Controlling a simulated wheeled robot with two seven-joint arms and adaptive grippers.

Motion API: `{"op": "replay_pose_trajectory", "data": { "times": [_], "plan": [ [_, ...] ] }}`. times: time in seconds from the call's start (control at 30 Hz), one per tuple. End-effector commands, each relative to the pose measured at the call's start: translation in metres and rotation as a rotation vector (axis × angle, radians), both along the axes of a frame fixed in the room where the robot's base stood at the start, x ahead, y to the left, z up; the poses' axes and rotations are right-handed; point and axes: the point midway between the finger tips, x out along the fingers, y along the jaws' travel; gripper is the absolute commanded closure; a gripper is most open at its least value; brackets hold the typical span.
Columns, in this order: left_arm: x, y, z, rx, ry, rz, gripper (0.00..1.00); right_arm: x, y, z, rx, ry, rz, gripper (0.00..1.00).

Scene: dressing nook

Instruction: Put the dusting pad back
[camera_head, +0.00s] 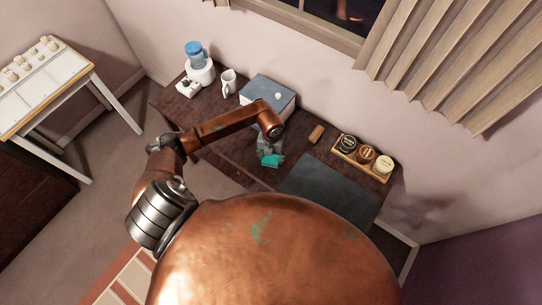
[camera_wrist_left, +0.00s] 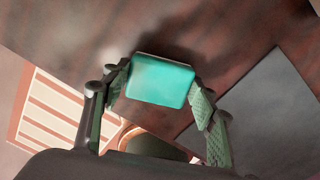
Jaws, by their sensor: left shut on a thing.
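The dusting pad looks like a small teal block with rounded corners (camera_head: 270,161). It also fills the middle of the left wrist view (camera_wrist_left: 161,81). My left gripper (camera_head: 268,151) is shut on it, with one finger on each side of the pad in the left wrist view (camera_wrist_left: 160,95). The pad is over the dark wood table (camera_head: 225,150), left of the dark mat. I cannot tell whether it touches the tabletop. My right gripper is not in view.
A grey-blue box (camera_head: 257,86) stands behind my arm. A white mug (camera_head: 228,82) and a blue-topped white appliance (camera_head: 200,72) stand left of it. A small brown block (camera_head: 316,133) and a wooden tray (camera_head: 343,157) of jars are to the right. The dark mat (camera_head: 325,190) is bare.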

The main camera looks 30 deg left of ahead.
Motion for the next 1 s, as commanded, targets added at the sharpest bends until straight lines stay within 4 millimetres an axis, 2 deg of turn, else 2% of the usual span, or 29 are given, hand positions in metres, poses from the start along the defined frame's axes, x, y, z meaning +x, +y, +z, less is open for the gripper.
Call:
{"op": "replay_pose_trajectory", "data": {
  "times": [0.17, 0.2, 0.43, 0.77, 0.87, 1.0],
  "plan": [
    [0.000, 0.000, -0.005, 0.001, 0.000, 0.000, 0.69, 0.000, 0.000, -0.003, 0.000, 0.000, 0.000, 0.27],
    [0.000, 0.000, -0.004, 0.001, 0.000, 0.000, 0.44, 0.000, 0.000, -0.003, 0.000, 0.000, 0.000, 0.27],
    [0.000, 0.000, -0.004, 0.001, 0.000, 0.000, 0.29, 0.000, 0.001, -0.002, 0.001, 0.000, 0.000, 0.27],
    [0.000, 0.000, 0.001, 0.000, 0.000, 0.000, 0.29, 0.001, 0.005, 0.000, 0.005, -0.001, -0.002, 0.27],
    [0.001, 0.001, 0.010, 0.002, -0.003, -0.001, 0.29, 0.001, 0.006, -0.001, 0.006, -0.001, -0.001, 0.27],
    [0.002, 0.001, 0.036, 0.002, -0.006, -0.002, 0.29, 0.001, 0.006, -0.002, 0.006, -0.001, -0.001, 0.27]
  ]
}}
